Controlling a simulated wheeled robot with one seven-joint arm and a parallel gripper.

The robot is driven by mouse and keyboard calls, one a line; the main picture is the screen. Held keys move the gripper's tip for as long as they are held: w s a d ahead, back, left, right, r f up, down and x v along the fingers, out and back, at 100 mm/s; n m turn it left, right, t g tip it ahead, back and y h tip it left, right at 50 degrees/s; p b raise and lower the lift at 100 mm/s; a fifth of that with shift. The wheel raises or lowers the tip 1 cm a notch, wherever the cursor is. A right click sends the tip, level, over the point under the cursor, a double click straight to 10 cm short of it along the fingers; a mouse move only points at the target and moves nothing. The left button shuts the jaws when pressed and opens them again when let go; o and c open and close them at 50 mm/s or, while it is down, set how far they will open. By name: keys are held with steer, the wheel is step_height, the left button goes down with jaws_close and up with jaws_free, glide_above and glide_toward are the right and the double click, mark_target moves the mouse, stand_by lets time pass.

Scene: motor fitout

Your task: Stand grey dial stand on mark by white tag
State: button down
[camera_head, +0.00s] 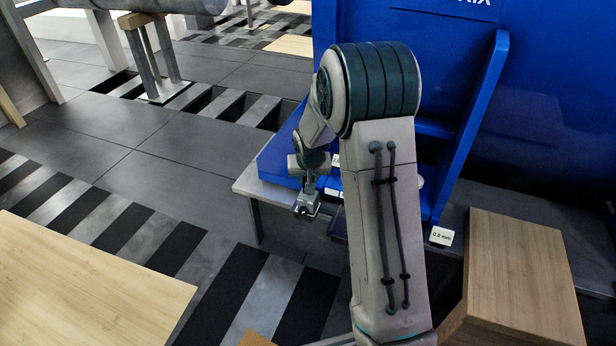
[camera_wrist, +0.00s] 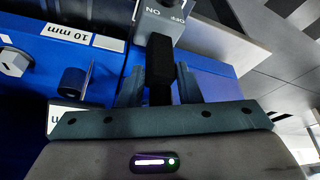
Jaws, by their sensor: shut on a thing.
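My gripper (camera_head: 309,188) hangs at the end of my arm, beside the blue machine base. In the wrist view my gripper (camera_wrist: 159,76) is shut on the black post of the grey dial stand (camera_wrist: 170,18). The stand's grey block carries ON and OFF lettering and lies beyond the fingertips. In the head view the dial stand (camera_head: 306,206) is a small grey block below my gripper, near the pale ledge's front edge. A white tag (camera_wrist: 82,36) reading 10 mm lies on blue metal at left in the wrist view. I cannot make out the mark.
A hex bolt head (camera_wrist: 14,62) and a dark cylinder (camera_wrist: 73,82) are on the blue metal. A second white tag (camera_wrist: 64,116) is partly covered by my gripper. Another tag (camera_head: 441,236) reads 0.6 mm, near a wooden block (camera_head: 520,250). Open striped floor lies left.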

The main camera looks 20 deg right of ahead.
steer(key=c, duration=1)
jaws_free()
steer(key=shift+o, duration=0.2)
steer(key=shift+s+f, duration=0.1)
steer(key=s+a+r+p, duration=0.1)
steer(key=s+r+p, duration=0.9)
steer(key=r, duration=0.8)
steer(key=s+a+r+n+g+p, duration=0.1)
steer(key=s+r+p, duration=1)
steer(key=r+p, duration=0.4)
steer(key=s+a+r+p, duration=0.1)
steer(key=s+r+p, duration=0.9)
steer(key=r, duration=1.1)
steer(key=p, duration=0.2)
steer(key=shift+s+r+n+g+y+p, duration=0.15)
steer(key=shift+r+n+g+y+p, duration=0.15)
steer(key=shift+r+g+y+p, duration=0.1)
